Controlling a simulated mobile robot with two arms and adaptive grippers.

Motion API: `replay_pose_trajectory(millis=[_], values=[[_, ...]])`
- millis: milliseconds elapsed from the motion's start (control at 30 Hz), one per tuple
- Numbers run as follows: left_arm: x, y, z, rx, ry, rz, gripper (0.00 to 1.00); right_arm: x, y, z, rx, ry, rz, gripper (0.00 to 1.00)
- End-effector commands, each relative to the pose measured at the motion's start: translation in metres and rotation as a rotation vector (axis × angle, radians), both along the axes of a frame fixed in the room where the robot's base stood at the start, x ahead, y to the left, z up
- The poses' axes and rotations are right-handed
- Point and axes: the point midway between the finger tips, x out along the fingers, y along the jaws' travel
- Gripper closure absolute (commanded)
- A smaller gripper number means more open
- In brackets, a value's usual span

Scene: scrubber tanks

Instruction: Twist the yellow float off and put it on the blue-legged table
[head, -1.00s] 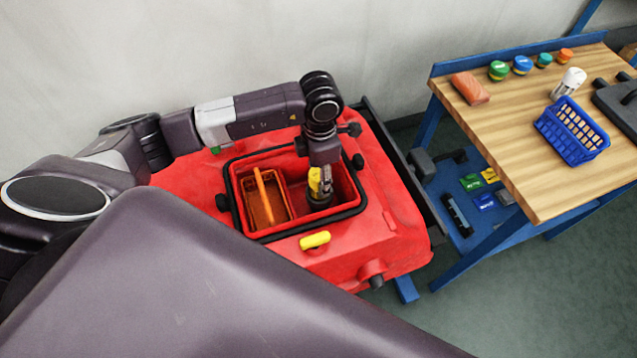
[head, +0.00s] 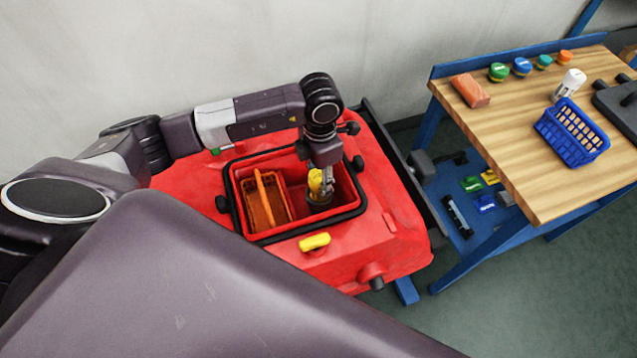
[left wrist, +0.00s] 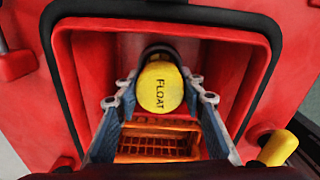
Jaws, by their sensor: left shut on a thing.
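The yellow float (head: 315,180) sits inside the open red tank (head: 394,232), in the bay right of an orange basket. In the left wrist view the float (left wrist: 160,88) shows its round yellow face with the word FLOAT. My left gripper (head: 322,186) reaches down into the tank and is shut on the float, one finger on each side. A dark part shows around the float's base; whether the float is still joined to it I cannot tell. The blue-legged table (head: 508,150) with a wooden top stands to the right. My right gripper is not in view.
The orange basket (head: 254,209) fills the tank's left bay. A yellow handle (head: 314,242) lies on the tank's front. On the table are a sponge-like block (head: 470,90), several caps, a white bottle (head: 571,84) and a blue basket (head: 572,132). Its near wooden surface is bare.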

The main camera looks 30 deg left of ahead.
Motion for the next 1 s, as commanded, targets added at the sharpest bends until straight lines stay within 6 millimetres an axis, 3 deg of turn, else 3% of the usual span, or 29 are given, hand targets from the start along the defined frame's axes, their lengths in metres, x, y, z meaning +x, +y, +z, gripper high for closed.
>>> replay_pose_trajectory(millis=[733,1000], values=[[-0.0002,0.0004,-0.0004,0.000,0.001,0.254,1.00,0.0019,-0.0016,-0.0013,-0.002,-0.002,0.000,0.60],[-0.0002,0.0005,-0.0002,0.000,0.001,0.270,1.00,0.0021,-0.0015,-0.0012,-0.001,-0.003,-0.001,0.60]])
